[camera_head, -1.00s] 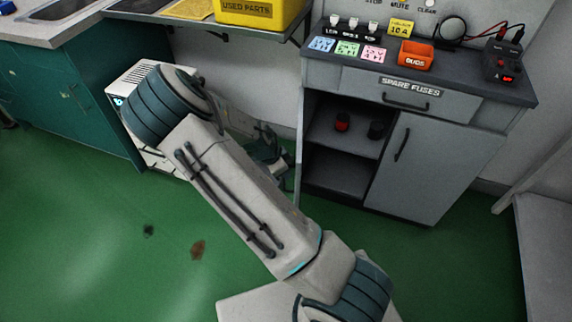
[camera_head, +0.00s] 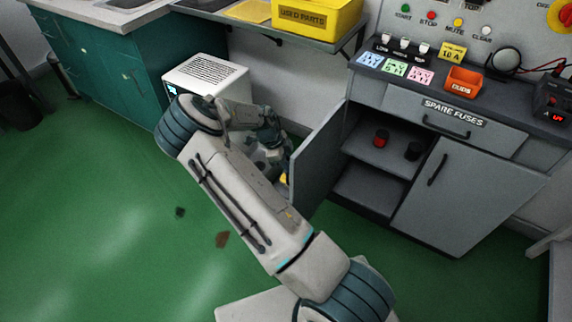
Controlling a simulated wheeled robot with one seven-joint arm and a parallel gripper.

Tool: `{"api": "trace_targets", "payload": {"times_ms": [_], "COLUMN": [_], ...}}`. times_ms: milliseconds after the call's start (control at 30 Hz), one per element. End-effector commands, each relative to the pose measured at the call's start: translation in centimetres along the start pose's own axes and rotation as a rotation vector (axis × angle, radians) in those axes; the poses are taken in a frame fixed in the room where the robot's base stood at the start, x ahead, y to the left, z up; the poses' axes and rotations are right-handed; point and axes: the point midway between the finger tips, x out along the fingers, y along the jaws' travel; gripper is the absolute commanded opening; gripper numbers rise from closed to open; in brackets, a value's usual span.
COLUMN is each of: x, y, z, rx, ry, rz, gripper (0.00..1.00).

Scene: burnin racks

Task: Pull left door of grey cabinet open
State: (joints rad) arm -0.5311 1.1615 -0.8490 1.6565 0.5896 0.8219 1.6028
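The grey cabinet (camera_head: 465,155) stands at the right, below the counter. Its left door (camera_head: 318,165) is swung wide open and stands out to the left of the opening. The inside shows a shelf (camera_head: 375,150) with a red-topped and a black object. The right door (camera_head: 430,195) is shut. My gripper (camera_head: 284,165) is beside the open left door, on its left side. It is small and partly hidden behind my arm; I cannot tell whether its fingers are shut or touch the door.
A spare fuses drawer (camera_head: 447,125) above the doors is shut. A white box-shaped unit (camera_head: 207,75) stands on the floor behind my elbow. Green benches (camera_head: 95,65) line the left. The green floor (camera_head: 100,200) at the left is clear apart from small dark spots.

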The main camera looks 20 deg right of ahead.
Motion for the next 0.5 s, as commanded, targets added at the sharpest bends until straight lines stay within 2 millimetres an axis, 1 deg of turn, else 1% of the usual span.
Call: {"api": "trace_targets", "payload": {"times_ms": [33, 200, 233, 267, 300, 500], "x": [0.02, 0.0, 0.0, 0.0, -0.01, -0.16], "y": [-0.27, -0.27, -0.27, -0.26, -0.22, 0.01], "z": [-0.46, -0.46, -0.46, -0.44, -0.38, 0.14], "rx": [0.003, 0.001, 0.001, 0.001, 0.0, -0.008], "ry": [0.006, 0.007, 0.007, 0.006, 0.006, 0.004], "rz": [-0.005, -0.006, -0.006, -0.006, -0.006, -0.007], "gripper": [0.0, 0.0, 0.2, 0.28, 0.33, 0.33]}}
